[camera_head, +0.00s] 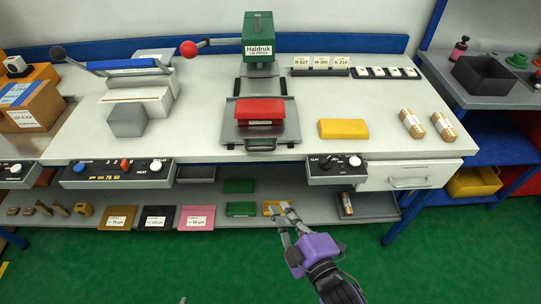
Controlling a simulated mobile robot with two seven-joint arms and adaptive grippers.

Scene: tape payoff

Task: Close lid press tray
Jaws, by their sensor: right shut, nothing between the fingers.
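The green lid press (258,38), labelled Haldruk, stands at the back middle of the white bench. Its lever ends in a red ball (188,49) at its left. Its grey tray (292,122) is slid out toward the bench's front, with a handle (261,146) on the front edge. A red block (260,108) with a white label sits on the tray. My right gripper (281,212) is shut and empty, low in front of the bench, below and to the right of the tray, apart from it.
A yellow block (343,129) and two labelled rolls (411,124) lie right of the tray. A grey sealer-like machine (138,92) stands left. Control boxes (117,173) hang on the front edge. A lower shelf (330,209) holds several coloured pieces. Bare benchtop lies around the tray.

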